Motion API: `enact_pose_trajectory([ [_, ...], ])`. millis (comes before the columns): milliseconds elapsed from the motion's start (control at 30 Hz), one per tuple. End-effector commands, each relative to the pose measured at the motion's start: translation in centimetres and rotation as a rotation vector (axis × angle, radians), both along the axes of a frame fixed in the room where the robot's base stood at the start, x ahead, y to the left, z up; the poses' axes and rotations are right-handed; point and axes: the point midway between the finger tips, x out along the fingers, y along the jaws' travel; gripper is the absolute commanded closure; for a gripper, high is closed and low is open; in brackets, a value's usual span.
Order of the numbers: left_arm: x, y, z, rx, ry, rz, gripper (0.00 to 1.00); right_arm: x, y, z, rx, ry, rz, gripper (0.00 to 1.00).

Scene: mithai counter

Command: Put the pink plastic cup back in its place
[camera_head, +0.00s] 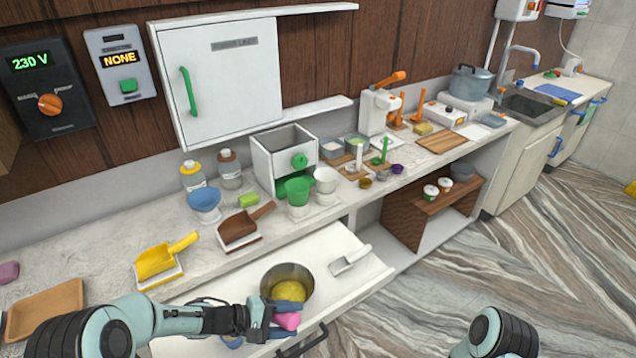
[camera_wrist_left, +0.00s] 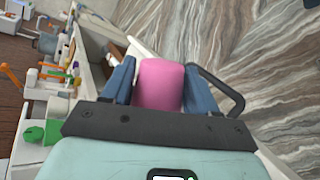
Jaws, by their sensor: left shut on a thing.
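The pink plastic cup (camera_head: 287,320) is in my left gripper (camera_head: 284,319), above the front part of the open white drawer (camera_head: 345,240). In the left wrist view the pink cup (camera_wrist_left: 160,84) sits between the two blue fingers of my left gripper (camera_wrist_left: 160,88), which are shut on it. A metal bowl (camera_head: 287,279) with yellow contents stands in the drawer just behind the cup. A blue round thing (camera_head: 232,341) is partly hidden under my left arm. My right arm shows at the bottom right, but its gripper is out of view.
A white scoop (camera_head: 351,259) lies in the drawer, right of the bowl. On the counter behind are a yellow scoop (camera_head: 163,258), a brown scoop (camera_head: 243,226), a blue cup (camera_head: 205,203) and a green cup (camera_head: 297,188). A wooden tray (camera_head: 48,308) lies at the left.

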Motion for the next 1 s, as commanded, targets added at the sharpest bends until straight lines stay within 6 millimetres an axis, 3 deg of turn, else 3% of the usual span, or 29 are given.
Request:
enact_pose_trajectory([
  [233, 4.3, -0.1, 1.5, 0.000, 0.001, 0.301, 0.74, 0.0, 0.0, 0.0, 0.000, 0.000, 0.000, 0.57],
  [500, 7.4, 2.0, 1.2, 0.004, 0.002, 0.616, 0.74, 0.0, 0.0, 0.0, 0.000, 0.000, 0.000, 0.57],
  [767, 8.5, 5.1, -0.4, 0.005, 0.004, 0.892, 0.74, 0.0, 0.0, 0.0, 0.000, 0.000, 0.000, 0.57],
  [1000, 7.8, 8.6, -2.6, 0.007, 0.002, 1.138, 0.74, 0.0, 0.0, 0.0, 0.000, 0.000, 0.000, 0.57],
])
